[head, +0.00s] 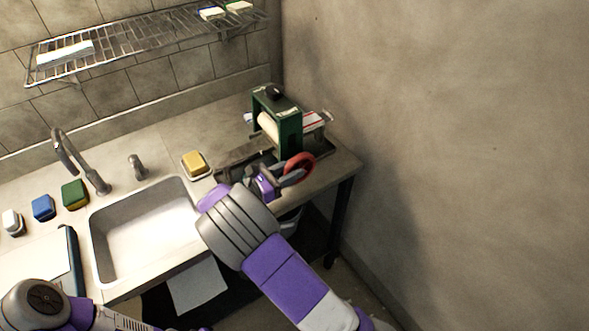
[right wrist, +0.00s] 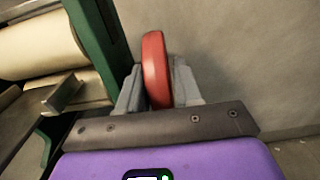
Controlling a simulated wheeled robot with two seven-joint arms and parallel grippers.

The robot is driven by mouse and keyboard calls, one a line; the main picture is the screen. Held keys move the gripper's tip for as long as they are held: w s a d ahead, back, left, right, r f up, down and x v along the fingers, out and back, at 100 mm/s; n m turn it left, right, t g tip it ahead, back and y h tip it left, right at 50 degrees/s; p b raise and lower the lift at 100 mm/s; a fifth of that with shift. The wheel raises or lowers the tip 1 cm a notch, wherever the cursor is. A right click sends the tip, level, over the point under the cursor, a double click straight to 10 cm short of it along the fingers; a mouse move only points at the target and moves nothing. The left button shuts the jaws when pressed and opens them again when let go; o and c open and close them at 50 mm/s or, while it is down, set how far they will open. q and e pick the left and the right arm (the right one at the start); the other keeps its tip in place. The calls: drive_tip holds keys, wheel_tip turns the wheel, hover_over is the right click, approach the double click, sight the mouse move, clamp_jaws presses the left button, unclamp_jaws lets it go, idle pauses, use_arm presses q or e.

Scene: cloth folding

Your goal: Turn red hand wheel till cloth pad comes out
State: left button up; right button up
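A green-framed roller press (head: 288,122) with cream rollers (right wrist: 40,48) stands at the right end of the counter. Its red hand wheel (head: 299,168) faces the front right and fills the middle of the right wrist view (right wrist: 156,68). My right gripper (head: 283,182) reaches the wheel from the front. In the right wrist view its two grey fingers (right wrist: 158,88) stand on either side of the red rim, close against it. A white cloth with red stripes (head: 313,119) shows just right of the press; its extent behind the frame is hidden. My left gripper is out of view.
A sink (head: 145,232) with a faucet (head: 78,160) lies left of the press. A yellow sponge (head: 195,163) on a dish, a green sponge (head: 75,194) and a blue sponge (head: 43,207) sit around it. A wall (head: 440,130) stands close on the right.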

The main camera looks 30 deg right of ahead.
drive_tip(key=shift+d, duration=0.8)
drive_tip(key=shift+w, duration=0.1)
clamp_jaws()
drive_tip(key=y+p, duration=0.1)
drive_tip(key=p, duration=0.2)
drive_tip(key=y+p, duration=0.2)
drive_tip(key=p, duration=0.2)
drive_tip(key=r+y+p, duration=0.1)
drive_tip(key=y+p, duration=0.1)
drive_tip(key=p, duration=0.1)
drive_tip(key=shift+d, duration=0.3)
drive_tip(key=shift+f+y+p, duration=0.15)
drive_tip(key=shift+y+p, duration=0.55)
drive_tip(key=shift+p, duration=0.55)
